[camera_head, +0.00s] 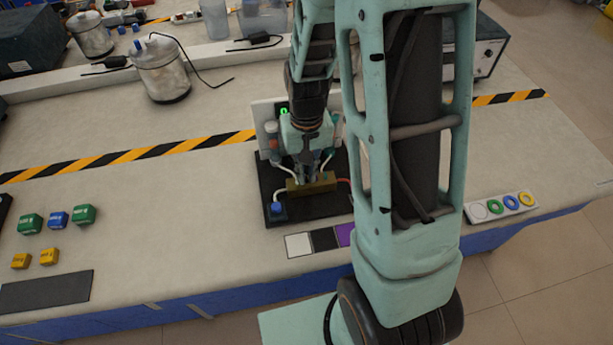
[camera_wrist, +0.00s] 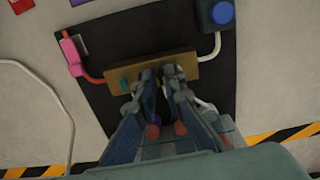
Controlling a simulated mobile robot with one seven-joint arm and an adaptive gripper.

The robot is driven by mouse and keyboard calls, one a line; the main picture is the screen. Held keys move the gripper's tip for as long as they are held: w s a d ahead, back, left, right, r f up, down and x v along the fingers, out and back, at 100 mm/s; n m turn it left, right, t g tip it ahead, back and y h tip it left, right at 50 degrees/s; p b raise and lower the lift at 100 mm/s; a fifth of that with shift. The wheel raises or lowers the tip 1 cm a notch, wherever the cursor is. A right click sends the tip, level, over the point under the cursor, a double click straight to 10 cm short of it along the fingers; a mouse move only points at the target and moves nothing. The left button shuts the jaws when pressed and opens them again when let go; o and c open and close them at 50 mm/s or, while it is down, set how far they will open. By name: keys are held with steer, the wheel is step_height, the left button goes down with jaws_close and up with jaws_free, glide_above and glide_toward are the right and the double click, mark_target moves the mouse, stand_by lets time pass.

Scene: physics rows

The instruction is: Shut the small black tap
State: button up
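A brass-coloured block (camera_wrist: 207,69) with pipes at its ends sits on a black base plate (camera_wrist: 113,40); in the head view the block (camera_head: 325,184) is partly behind my gripper. My gripper (camera_wrist: 160,74) is down at the block, with its two fingertips close together over the block's middle and a narrow gap between them. I cannot make out the small black tap; the fingers cover that part. A small green handle (camera_wrist: 124,84) shows on the block beside one fingertip. Whether the fingers touch anything is not clear.
A blue knob (camera_wrist: 220,14) and a pink-red part (camera_wrist: 72,54) stand at the pipe ends. A white panel (camera_head: 263,113) rises behind the base plate. Coloured blocks (camera_head: 58,219) lie at the left, and a strip with rings (camera_head: 497,207) at the right.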

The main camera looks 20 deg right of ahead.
steer(key=shift+r+p, duration=2.7)
steer(key=shift+r, duration=0.85)
steer(key=shift+f, duration=0.1)
